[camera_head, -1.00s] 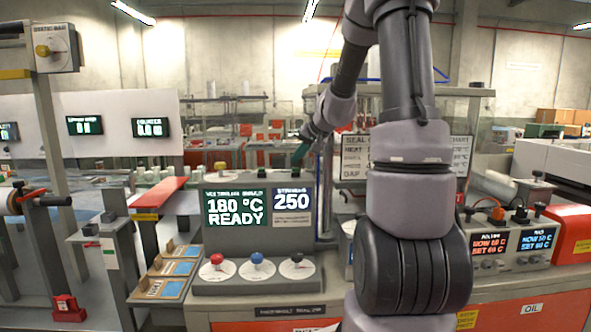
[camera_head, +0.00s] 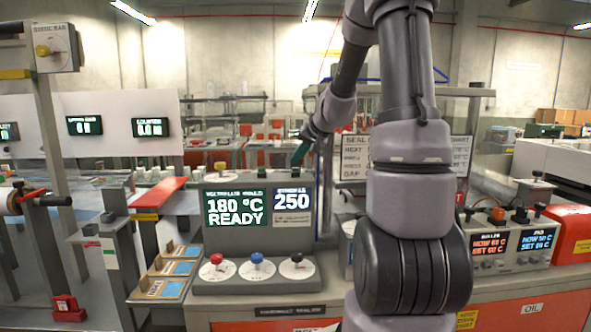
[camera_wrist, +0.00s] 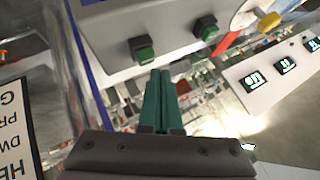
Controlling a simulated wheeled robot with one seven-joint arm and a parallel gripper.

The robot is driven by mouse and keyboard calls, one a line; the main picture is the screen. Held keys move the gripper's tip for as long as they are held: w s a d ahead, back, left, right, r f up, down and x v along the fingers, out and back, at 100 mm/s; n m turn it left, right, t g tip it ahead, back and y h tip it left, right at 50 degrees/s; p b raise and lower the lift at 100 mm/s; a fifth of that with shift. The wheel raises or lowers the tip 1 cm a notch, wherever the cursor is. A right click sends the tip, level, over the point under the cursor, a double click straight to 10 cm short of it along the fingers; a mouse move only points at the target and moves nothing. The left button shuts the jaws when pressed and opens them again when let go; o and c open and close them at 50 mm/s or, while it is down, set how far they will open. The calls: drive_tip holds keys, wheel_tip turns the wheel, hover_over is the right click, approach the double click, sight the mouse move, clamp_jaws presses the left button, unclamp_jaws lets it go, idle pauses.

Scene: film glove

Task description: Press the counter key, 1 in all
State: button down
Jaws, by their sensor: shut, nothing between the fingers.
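Two green keys in dark square housings sit on the console's top panel in the wrist view: a nearer one (camera_wrist: 145,53) and one farther right (camera_wrist: 207,30). No label on either is readable, so I cannot tell which is the counter key. My gripper (camera_wrist: 161,74) is shut and empty, its green fingertips just below the nearer key in the picture; contact cannot be told. In the head view my gripper (camera_head: 298,160) is over the console's top edge, right of a small green key (camera_head: 262,173). The console screen (camera_head: 292,201) reads 250.
The sealing console (camera_head: 257,287) carries red, blue and black knobs in front and a yellow knob (camera_head: 220,167) on top. A sign board (camera_head: 355,160) stands right of the gripper, partly behind my arm. A red-topped bar (camera_head: 158,193) lies to the left.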

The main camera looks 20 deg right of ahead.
drive_tip(key=shift+f, duration=0.4)
drive_tip(key=shift+f, duration=0.5)
idle(0.7)
drive_tip(key=shift+r, duration=0.95)
drive_tip(key=shift+r, duration=2.5)
drive_tip(key=shift+s+a, duration=0.1)
